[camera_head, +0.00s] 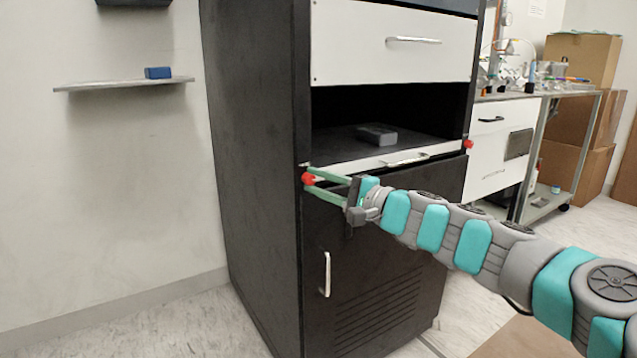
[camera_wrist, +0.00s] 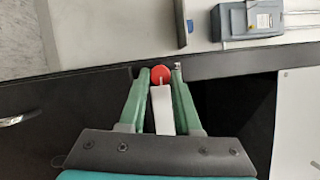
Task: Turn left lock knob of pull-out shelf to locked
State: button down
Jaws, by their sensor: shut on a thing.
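The left lock knob (camera_head: 308,179) is red and sits at the left front edge of the black cabinet, beside the left end of the pull-out shelf (camera_head: 350,167). My gripper (camera_head: 309,180) reaches it from the right, with its two green fingers one above the other and shut on the knob. In the wrist view the red knob (camera_wrist: 160,74) shows between the fingertips of my gripper (camera_wrist: 160,77). A pale strip (camera_wrist: 162,108) lies between the fingers below the knob; I cannot tell what it is. The knob's lock setting cannot be read.
A second red knob (camera_head: 468,144) is at the shelf's right end. A grey box (camera_head: 376,135) rests on the shelf. A white drawer (camera_head: 392,44) is above, a black door with a handle (camera_head: 326,274) below. Floor left of the cabinet is clear.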

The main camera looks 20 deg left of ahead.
jog(key=c, duration=0.6)
grip_release()
